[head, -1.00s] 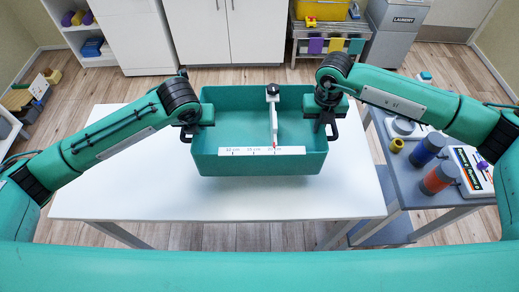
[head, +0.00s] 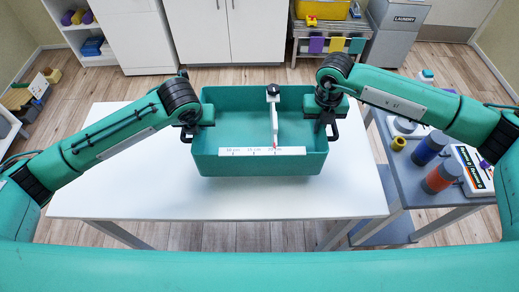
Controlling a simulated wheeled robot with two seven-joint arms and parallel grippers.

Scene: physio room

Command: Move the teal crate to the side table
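The teal crate (head: 222,166) is an open box in the middle of the head view, above the white table (head: 120,190). A white measuring tool with a black knob (head: 273,88) and a strip with centimetre marks (head: 262,151) lies in it. My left gripper (head: 190,134) is at the crate's left wall and appears shut on it. My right gripper (head: 330,130) is at the right wall and appears shut on it. The arms partly hide the fingertips. The crate sits level; any gap beneath it is hard to see. A grey-blue side table (head: 408,180) stands at the right.
The white table is bare left of and in front of the crate. A laundry bin (head: 396,30) and white cabinets (head: 255,30) stand behind.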

